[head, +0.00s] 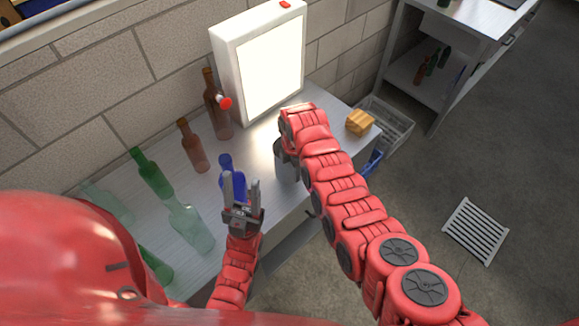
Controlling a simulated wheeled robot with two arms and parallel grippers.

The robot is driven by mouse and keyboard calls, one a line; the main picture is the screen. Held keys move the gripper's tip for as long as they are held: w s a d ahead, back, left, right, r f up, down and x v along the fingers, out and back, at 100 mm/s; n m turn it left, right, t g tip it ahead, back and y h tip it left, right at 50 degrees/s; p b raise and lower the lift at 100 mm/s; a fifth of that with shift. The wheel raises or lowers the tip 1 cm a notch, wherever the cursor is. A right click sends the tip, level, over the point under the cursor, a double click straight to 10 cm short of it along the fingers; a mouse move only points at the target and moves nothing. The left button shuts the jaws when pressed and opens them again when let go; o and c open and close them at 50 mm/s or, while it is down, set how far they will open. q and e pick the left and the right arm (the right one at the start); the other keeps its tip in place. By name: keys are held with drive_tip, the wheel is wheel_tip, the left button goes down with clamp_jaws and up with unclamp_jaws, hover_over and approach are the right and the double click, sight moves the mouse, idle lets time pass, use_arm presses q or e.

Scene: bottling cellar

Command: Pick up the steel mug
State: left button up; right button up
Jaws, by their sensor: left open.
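A grey metallic cylinder, seemingly the steel mug (286,168), stands on the workbench near its front edge, partly covered by my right arm. My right gripper (281,149) is at its upper part, pointing down; its fingers are mostly hidden, so I cannot tell whether they hold the mug. My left gripper (241,187) is open, fingers pointing up in the picture, left of the mug and apart from it. No object is clearly held between its fingers.
A blue bottle (226,162) is just behind my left gripper. Brown bottles (192,146) and green bottles (150,174) stand on the bench (185,186). A lit white panel (272,72) stands at the back. A wooden block (359,122) and a grey crate (391,127) are right.

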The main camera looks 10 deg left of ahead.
drive_tip(key=shift+r, duration=0.15)
drive_tip(key=shift+c, duration=0.6)
clamp_jaws()
idle(0.6)
